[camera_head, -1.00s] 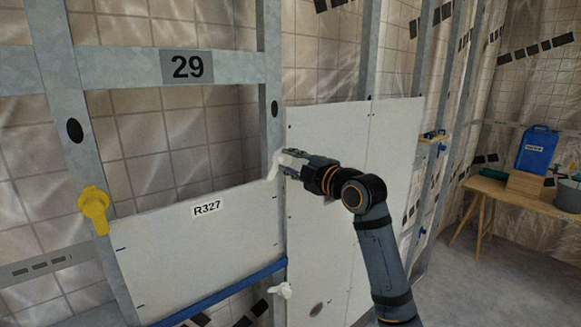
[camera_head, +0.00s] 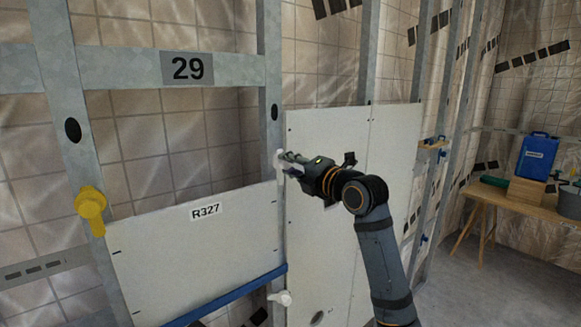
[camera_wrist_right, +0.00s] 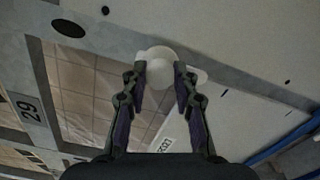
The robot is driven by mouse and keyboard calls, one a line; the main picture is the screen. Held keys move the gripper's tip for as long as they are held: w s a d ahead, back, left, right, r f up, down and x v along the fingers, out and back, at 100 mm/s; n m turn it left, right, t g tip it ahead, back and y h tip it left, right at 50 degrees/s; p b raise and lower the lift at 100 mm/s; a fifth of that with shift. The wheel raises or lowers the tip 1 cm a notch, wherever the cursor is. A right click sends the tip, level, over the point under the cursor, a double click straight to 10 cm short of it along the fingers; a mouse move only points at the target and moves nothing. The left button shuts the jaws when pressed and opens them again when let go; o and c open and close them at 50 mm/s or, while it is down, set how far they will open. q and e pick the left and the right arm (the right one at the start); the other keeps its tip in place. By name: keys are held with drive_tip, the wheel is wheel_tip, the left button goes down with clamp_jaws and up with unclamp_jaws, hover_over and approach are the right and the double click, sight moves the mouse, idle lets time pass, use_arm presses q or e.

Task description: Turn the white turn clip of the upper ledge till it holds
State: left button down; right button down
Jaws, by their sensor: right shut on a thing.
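The white turn clip (camera_head: 278,160) sits on the right-hand stud near the top right corner of the panel marked R327 (camera_head: 165,255). My right gripper (camera_head: 287,161) reaches in from the right and is shut on this clip. In the right wrist view the clip (camera_wrist_right: 160,72) shows as a round white knob between the two fingertips (camera_wrist_right: 160,80), with a white lobe beside it over the panel edge. The panel stands on a blue ledge (camera_head: 225,298). My left gripper is not in view.
A yellow clip (camera_head: 91,206) is on the left stud. A second white clip (camera_head: 284,298) is lower on the right stud. A mounted white board (camera_head: 335,135) lies behind my right arm. A wooden table (camera_head: 530,205) stands at far right.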

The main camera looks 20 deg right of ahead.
idle(0.4)
drive_tip(key=c, duration=1)
unclamp_jaws()
drive_tip(key=shift+c, duration=0.2)
drive_tip(key=v, duration=1.2)
